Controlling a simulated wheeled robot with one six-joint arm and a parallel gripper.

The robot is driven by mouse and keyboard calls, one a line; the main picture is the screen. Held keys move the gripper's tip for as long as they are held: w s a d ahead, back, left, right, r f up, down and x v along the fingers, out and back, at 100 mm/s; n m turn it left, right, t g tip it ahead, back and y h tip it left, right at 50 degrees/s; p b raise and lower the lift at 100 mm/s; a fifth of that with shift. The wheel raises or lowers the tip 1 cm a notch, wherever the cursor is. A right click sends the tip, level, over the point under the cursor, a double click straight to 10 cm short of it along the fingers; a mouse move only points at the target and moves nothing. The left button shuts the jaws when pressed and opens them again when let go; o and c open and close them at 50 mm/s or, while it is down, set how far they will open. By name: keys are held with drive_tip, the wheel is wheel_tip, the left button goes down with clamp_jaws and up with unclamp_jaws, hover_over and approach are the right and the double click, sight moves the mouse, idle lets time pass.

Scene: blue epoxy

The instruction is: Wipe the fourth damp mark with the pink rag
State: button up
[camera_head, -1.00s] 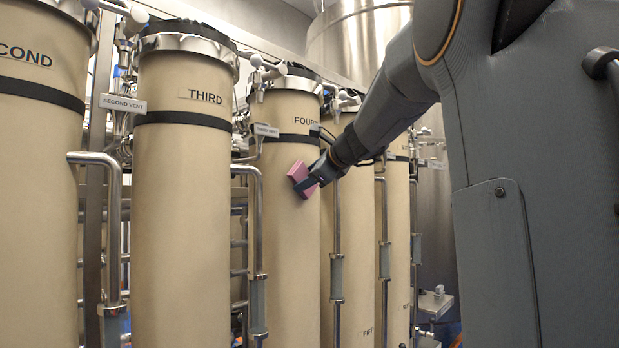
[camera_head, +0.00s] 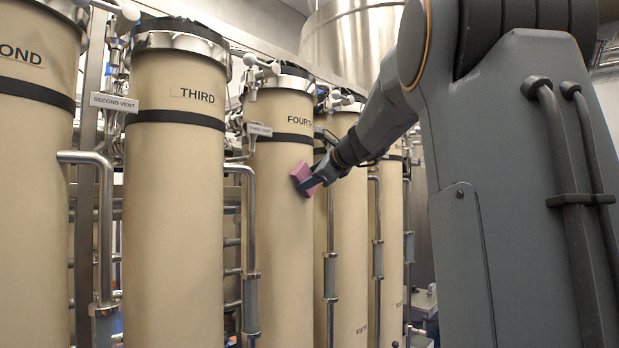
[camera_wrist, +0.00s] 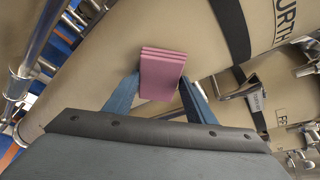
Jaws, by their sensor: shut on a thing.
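The pink rag (camera_head: 303,176) is a folded pink pad. My gripper (camera_head: 311,184) is shut on it and holds it at the front of the tan column labelled FOURTH (camera_head: 283,240), below its black band. In the wrist view the rag (camera_wrist: 162,75) sits between the two blue fingers of my gripper (camera_wrist: 160,92), with the FOURTH column (camera_wrist: 150,30) right behind it. The rag looks against or very close to the column; I cannot tell if it touches. No damp mark shows; the rag may cover it.
The THIRD column (camera_head: 172,220) stands to the left, and the SECOND column (camera_head: 32,200) farther left. A steel pipe (camera_head: 250,230) runs upright between third and fourth. The column to the right (camera_head: 350,230) stands close behind my arm. A THIRD VENT sign (camera_head: 259,129) is nearby.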

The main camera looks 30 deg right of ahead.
sight(298, 179)
drive_tip(key=shift+s+a, duration=0.2)
drive_tip(key=shift+a, duration=0.5)
drive_tip(key=shift+s+a, duration=0.2)
drive_tip(key=shift+a, duration=0.45)
drive_tip(key=shift+s+a, duration=0.2)
drive_tip(key=shift+a, duration=0.5)
drive_tip(key=shift+s+d+b, duration=0.1)
drive_tip(key=shift+s+b, duration=0.2)
drive_tip(key=shift+s, duration=0.3)
drive_tip(key=shift+s+d+b, duration=0.15)
drive_tip(key=shift+s+d, duration=0.15)
drive_tip(key=shift+s, duration=0.4)
drive_tip(key=shift+s+d+b, duration=0.2)
drive_tip(key=shift+s+d, duration=0.15)
drive_tip(key=shift+s, duration=0.4)
drive_tip(key=shift+s+d+b, duration=0.15)
drive_tip(key=shift+s+d, duration=0.15)
drive_tip(key=shift+s, duration=0.4)
drive_tip(key=s, duration=0.1)
drive_tip(key=s+d, duration=0.1)
drive_tip(key=shift+s+b, duration=0.3)
drive_tip(key=shift+s, duration=0.1)
